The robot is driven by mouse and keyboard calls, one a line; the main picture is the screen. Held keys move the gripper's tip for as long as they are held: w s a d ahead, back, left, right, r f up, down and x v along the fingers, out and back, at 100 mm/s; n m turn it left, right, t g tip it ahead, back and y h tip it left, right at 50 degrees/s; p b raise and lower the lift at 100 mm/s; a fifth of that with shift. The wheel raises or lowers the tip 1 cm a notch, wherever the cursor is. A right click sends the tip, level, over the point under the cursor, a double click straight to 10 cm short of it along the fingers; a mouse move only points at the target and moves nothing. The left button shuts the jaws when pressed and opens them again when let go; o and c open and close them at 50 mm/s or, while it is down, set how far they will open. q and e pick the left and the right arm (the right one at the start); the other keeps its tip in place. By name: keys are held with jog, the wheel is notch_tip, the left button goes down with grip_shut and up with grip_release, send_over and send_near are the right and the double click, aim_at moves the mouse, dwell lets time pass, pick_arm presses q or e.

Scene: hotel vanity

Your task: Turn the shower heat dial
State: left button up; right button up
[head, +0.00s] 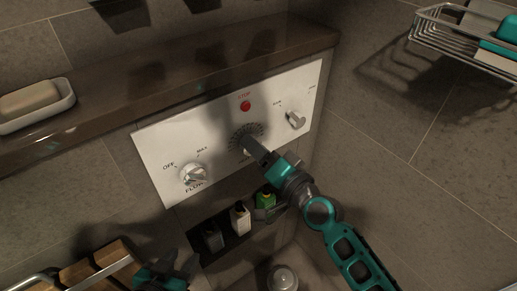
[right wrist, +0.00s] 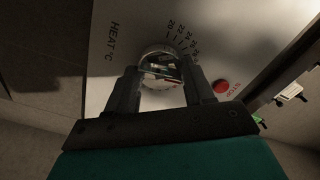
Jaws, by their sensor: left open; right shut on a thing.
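The heat dial (right wrist: 160,52) is a round, shiny metal knob on the white control panel (head: 170,140), beside the "HEAT °C" lettering. In the right wrist view the two fingers of my right gripper (right wrist: 161,77) are on either side of the dial, shut on it. In the head view my right gripper (head: 252,146) reaches the middle of the panel and hides most of the dial; part of the scale shows above it. My left gripper (head: 174,266) is open and low at the bottom left, away from the panel.
The flow knob (head: 193,174) is left on the panel, another knob (head: 296,120) right, and the red stop button (head: 245,106) above the heat dial. Small bottles (head: 240,218) stand in a niche below. A soap dish (head: 62,108) sits on the ledge; a wire basket (head: 455,35) hangs upper right.

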jog(key=o, duration=1)
jog(key=shift+o, duration=0.2)
jog(key=shift+s+d, duration=0.1)
pick_arm(q)
jog(key=shift+d, duration=0.1)
pick_arm(e)
jog(key=v, duration=1.2)
jog(key=shift+s+d, duration=0.2)
jog(key=shift+s, duration=0.1)
pick_arm(q)
jog(key=r+p, duration=0.1)
jog(key=a+r+p, duration=0.1)
jog(key=p, duration=0.1)
jog(key=r+p, duration=0.1)
jog(key=shift+s+a+y+p, duration=0.3)
jog(key=shift+s+a+p, duration=0.05)
jog(key=shift+s, duration=0.05)
pick_arm(e)
jog(key=s+d+f+n+g+h, duration=0.2)
jog(key=s+d+f+n+h, duration=0.1)
jog(key=f, duration=0.3)
jog(key=s+d+f+n+g+h, duration=0.1)
jog(key=s+d+f+n+h, duration=0.2)
jog(key=s+d+f+h, duration=0.2)
jog(key=shift+d+f+n+g+h, duration=0.3)
jog(key=shift+d+f+g, duration=0.1)
jog(key=shift+d+f, duration=0.5)
